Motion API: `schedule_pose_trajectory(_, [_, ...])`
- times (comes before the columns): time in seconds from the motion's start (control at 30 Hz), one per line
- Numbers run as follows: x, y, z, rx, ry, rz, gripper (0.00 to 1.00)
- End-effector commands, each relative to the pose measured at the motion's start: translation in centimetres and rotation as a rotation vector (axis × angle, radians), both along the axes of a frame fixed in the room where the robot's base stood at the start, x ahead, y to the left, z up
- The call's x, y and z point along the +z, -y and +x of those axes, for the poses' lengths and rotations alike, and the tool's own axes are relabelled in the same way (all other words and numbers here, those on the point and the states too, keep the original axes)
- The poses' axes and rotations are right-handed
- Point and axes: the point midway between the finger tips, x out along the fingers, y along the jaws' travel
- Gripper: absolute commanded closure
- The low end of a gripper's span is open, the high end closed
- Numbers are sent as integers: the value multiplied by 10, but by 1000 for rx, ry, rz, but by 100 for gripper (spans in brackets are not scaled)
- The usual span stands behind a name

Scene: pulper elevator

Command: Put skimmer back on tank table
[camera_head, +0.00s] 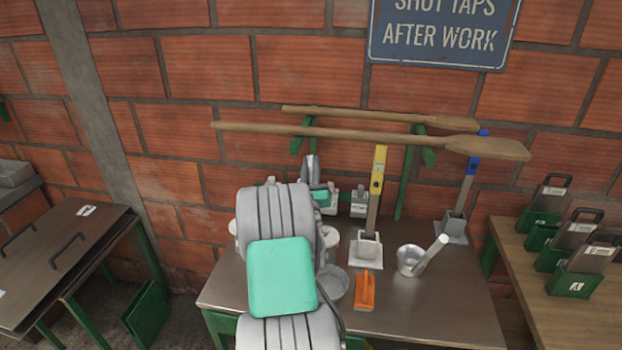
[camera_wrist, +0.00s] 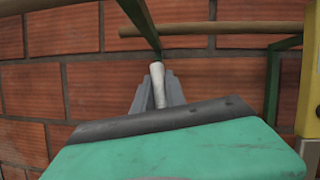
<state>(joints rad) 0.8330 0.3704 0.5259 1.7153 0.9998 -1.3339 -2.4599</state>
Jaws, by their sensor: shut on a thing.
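My gripper (camera_wrist: 158,92) is shut on a pale, rounded handle (camera_wrist: 157,82), which I take to be the skimmer's. The handle stands up between the grey fingers in the wrist view; the skimmer's head is hidden. In the head view my gripper (camera_head: 311,167) is above the back left part of the steel-topped table (camera_head: 440,315), near the wall, and my arm covers much of that area. A grey bowl-shaped piece (camera_head: 334,288) shows partly beside my arm; I cannot tell whether it belongs to the held tool.
On the table are a pale-handled metal scoop (camera_head: 411,260), an orange tool (camera_head: 365,290) and a yellow upright gauge (camera_head: 377,190). Two wooden paddles (camera_head: 360,132) lie across green brackets by the brick wall. The front right tabletop is clear.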

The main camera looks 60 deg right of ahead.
Motion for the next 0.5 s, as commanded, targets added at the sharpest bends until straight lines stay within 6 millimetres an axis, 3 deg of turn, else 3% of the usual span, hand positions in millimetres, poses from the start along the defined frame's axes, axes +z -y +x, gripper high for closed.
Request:
schedule_pose_trajectory(0.03, [-13, 0, 0, -1, -1, 0, 100])
schedule_pose_trajectory(0.17, [-30, 0, 0, 0, 0, -1, 100])
schedule_pose_trajectory(0.5, [-32, 0, 0, 0, 0, 0, 100])
